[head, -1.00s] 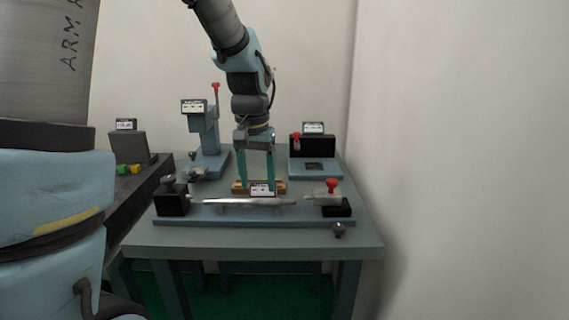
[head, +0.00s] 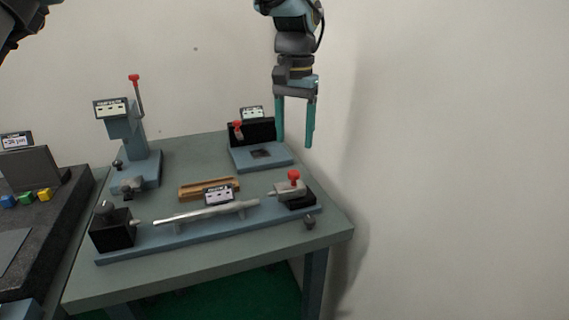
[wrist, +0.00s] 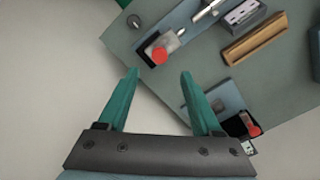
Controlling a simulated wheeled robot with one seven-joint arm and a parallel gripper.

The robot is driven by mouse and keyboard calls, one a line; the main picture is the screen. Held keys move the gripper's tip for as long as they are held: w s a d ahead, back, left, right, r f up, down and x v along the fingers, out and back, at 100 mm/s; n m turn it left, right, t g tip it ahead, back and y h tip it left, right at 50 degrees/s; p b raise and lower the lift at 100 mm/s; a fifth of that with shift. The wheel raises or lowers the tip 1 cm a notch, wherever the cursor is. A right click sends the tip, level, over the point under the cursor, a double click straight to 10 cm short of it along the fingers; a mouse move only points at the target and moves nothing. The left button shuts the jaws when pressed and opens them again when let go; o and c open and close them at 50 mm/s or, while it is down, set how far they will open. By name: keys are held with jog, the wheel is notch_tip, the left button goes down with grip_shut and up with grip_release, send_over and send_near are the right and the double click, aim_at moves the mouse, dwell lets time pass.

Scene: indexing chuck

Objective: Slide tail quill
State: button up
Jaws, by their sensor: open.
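The tail quill unit (head: 292,189) is a grey block with a red knob (head: 293,175) on a black base, at the right end of the long blue bed (head: 180,238). In the wrist view the red knob (wrist: 159,56) and grey block show above the fingers. A silver bar (head: 205,212) lies along the bed between the tail unit and the black head block (head: 112,230), with a visible gap before the quill tip.
A wooden block (head: 209,189) lies behind the bed. A blue fixture with a black back plate (head: 262,155) and red knob stands behind the tail unit. A lever press (head: 127,140) stands at back left. The wall lies close on the right.

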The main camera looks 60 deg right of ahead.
aim_at(293, 172)
notch_tip(293, 172, down, 8)
jog(key=shift+f+p, duration=0.25)
jog(key=shift+p, duration=0.7)
jog(key=shift+c, duration=0.3)
grip_shut()
dwell(0.5)
